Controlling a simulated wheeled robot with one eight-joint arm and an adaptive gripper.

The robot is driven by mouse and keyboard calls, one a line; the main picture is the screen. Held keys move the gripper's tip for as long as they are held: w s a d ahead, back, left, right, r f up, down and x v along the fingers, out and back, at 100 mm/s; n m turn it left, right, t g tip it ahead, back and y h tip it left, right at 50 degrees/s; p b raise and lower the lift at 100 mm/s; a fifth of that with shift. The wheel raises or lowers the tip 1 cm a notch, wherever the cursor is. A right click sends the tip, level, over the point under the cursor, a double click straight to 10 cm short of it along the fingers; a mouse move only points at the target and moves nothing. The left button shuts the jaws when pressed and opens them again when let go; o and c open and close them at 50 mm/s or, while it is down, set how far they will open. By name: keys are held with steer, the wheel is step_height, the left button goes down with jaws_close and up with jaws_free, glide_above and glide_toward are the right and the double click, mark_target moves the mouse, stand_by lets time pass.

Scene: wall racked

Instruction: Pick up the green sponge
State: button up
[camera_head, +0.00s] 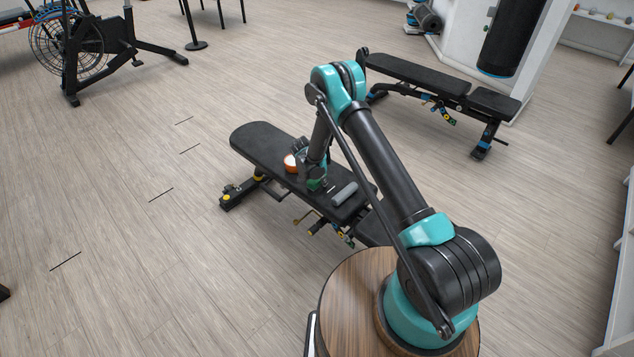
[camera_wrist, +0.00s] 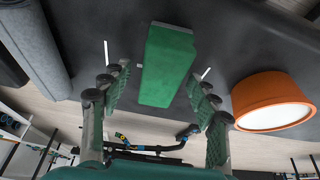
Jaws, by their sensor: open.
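The green sponge (camera_wrist: 168,65) is a long block lying on the dark bench pad (camera_wrist: 225,35) in the wrist view. My gripper (camera_wrist: 157,88) is open, with one textured finger on each side of the sponge's near end. Gaps show between the fingers and the sponge, and nothing is held. In the head view my gripper (camera_head: 316,182) is low over the black bench (camera_head: 260,138). A green patch shows there, but I cannot tell sponge from finger pad.
An orange round object with a pale face (camera_wrist: 270,100) lies right of the sponge in the wrist view. A grey roll (camera_wrist: 38,45) lies left of it; it also shows in the head view (camera_head: 344,194). Another bench (camera_head: 415,75) stands behind. Open floor lies left.

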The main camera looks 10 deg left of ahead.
mark_target(317, 178)
steer(key=shift+f, duration=0.25)
stand_by(0.3)
steer(key=c, duration=1.2)
steer(key=shift+c, duration=0.2)
step_height(317, 178, up, 20)
steer(key=shift+r, duration=0.25)
